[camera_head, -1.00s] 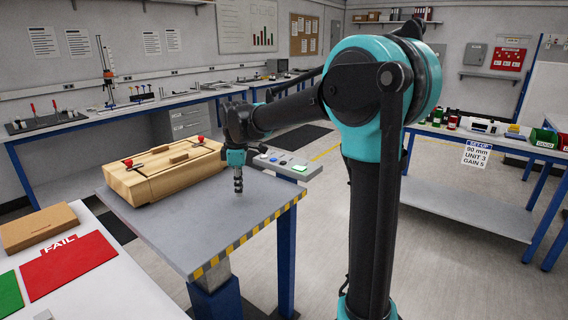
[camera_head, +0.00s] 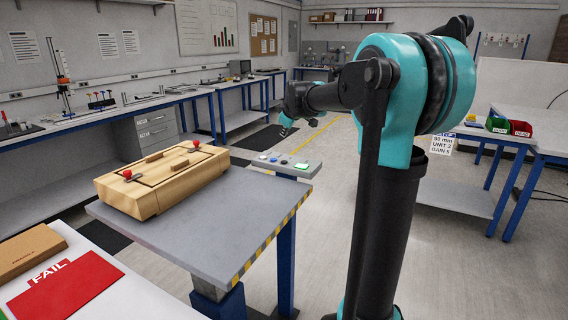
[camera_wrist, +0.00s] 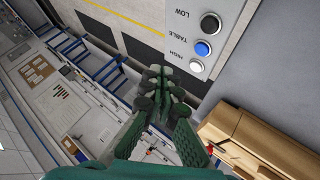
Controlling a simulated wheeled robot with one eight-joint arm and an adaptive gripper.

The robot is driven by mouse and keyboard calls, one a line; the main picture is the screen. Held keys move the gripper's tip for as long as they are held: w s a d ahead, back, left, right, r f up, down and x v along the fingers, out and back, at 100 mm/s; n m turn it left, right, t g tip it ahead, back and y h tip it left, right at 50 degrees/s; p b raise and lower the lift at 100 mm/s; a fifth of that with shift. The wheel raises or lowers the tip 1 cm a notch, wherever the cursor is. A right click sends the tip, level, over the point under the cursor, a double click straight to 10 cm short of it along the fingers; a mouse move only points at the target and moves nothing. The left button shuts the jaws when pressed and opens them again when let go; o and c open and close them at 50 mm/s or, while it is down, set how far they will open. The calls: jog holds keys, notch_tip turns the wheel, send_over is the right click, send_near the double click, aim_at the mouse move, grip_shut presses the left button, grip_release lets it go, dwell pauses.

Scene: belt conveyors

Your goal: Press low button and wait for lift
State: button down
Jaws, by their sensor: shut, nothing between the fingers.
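In the wrist view a pale button panel (camera_wrist: 205,40) carries a black button (camera_wrist: 210,24) beside the label LOW, a blue button (camera_wrist: 203,48) beside TABLE and a white button (camera_wrist: 196,66) beside HIGH. In the head view the panel (camera_head: 313,171) stands at the far corner of the grey lift table (camera_head: 215,225), with a lit green spot (camera_head: 301,166) at its right. My gripper (camera_head: 286,130) is shut and empty, above and beyond the panel. In the wrist view my fingers (camera_wrist: 162,85) are left of the buttons and appear apart from them.
A wooden case (camera_head: 150,198) with red knobs lies on the lift table. A white table with a red FAIL sheet (camera_head: 70,289) is at the lower left. Workbenches line the back wall; a bench with bins stands right. Open floor (camera_head: 335,185) lies beyond the panel.

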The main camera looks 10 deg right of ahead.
aim_at(285, 162)
jog(key=shift+f, duration=4.45)
jog(key=shift+f, duration=0.15)
jog(key=shift+f, duration=0.25)
